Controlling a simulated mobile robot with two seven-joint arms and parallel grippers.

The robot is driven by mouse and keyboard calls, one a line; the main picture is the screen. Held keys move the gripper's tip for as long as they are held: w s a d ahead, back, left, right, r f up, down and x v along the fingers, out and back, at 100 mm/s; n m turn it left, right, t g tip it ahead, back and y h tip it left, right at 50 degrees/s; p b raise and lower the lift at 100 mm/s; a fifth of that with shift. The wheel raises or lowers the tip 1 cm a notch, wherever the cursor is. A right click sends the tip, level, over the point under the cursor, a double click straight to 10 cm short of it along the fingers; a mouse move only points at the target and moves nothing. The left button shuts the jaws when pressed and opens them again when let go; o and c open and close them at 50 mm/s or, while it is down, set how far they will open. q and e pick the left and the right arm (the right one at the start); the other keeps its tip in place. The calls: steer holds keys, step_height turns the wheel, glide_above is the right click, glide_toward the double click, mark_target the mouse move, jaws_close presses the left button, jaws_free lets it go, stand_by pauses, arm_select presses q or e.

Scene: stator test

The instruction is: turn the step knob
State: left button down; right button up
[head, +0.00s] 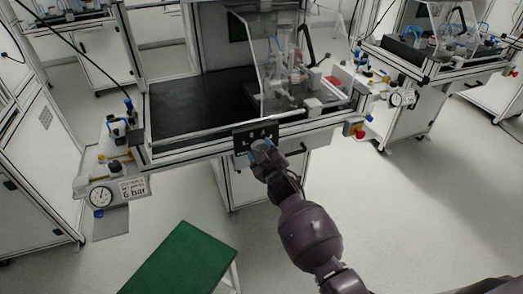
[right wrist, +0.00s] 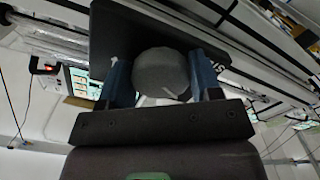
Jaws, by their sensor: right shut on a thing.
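The step knob (right wrist: 161,73) is a round grey knob on a dark panel (right wrist: 140,25), seen large in the right wrist view. My right gripper (right wrist: 163,82) has its two blue fingers on either side of the knob and is shut on it. In the head view my right gripper (head: 262,147) reaches up to the dark panel (head: 256,136) on the front rail of the workbench, and it hides the knob there. My left gripper is not in view.
The workbench (head: 200,105) has a black top and a clear guard (head: 285,65) at its right. A pressure gauge (head: 100,196) hangs at its left, and a red and yellow emergency stop (head: 357,131) is at its right. A green-topped table (head: 185,260) stands in front.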

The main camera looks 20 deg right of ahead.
steer(key=shift+n, duration=0.7)
steer(key=o, duration=0.9)
steer(key=s+p, duration=0.1)
steer(key=s, duration=0.9)
steer(key=shift+s+d+p, duration=0.15)
steer(key=shift+s+p, duration=0.2)
steer(key=shift+s, duration=0.05)
